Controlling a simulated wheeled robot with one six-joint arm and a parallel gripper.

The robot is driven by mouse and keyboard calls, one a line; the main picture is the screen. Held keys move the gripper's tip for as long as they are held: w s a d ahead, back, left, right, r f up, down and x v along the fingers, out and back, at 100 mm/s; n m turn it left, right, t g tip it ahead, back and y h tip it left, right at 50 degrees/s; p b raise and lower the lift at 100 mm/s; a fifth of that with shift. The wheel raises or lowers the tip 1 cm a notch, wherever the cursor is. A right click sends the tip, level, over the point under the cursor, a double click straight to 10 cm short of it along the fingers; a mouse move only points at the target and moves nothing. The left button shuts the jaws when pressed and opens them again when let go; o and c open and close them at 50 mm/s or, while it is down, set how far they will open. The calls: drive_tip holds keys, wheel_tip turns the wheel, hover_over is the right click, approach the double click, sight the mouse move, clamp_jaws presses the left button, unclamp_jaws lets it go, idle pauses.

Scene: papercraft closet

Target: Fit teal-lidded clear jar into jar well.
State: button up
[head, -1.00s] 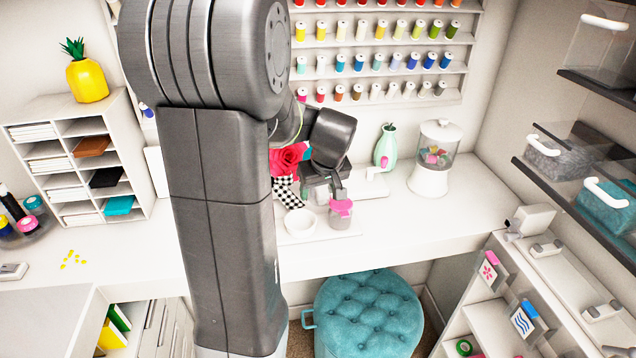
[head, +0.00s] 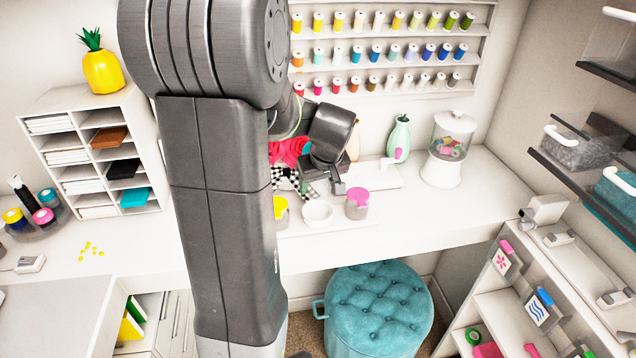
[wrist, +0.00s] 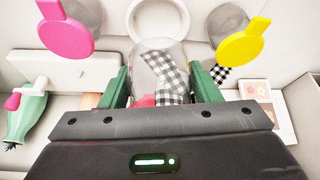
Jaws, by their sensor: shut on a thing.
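My gripper (head: 326,187) is above the back of the counter, behind a white round well (head: 317,222) on the board. In the wrist view its green fingers (wrist: 160,88) are shut on a clear jar (wrist: 152,48), through which checkered cloth shows. The jar's lid is hidden by my gripper, so I cannot tell its colour. The empty-looking well also shows beyond the jar in the wrist view (wrist: 131,20). A pink-lidded jar (head: 357,204) stands right of the well and a yellow-lidded jar (head: 281,210) left of it, partly behind my arm.
Red and checkered fabric (head: 284,175) lies behind my gripper. A green vase (head: 398,140) and a clear dispenser with a white base (head: 446,165) stand at the back right. A teal stool (head: 380,310) is under the counter. The counter's front right is clear.

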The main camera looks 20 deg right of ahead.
drive_tip(key=shift+f+b, duration=2.05)
drive_tip(key=shift+f, duration=0.55)
drive_tip(key=shift+b, duration=0.45)
drive_tip(key=shift+f, duration=0.15)
drive_tip(key=shift+f+b, duration=0.3)
drive_tip(key=shift+b, duration=0.15)
drive_tip(key=shift+r, duration=0.2)
drive_tip(key=shift+f+b, duration=0.15)
drive_tip(key=shift+b, duration=0.35)
idle(1.6)
drive_tip(key=shift+b, duration=0.3)
idle(1.8)
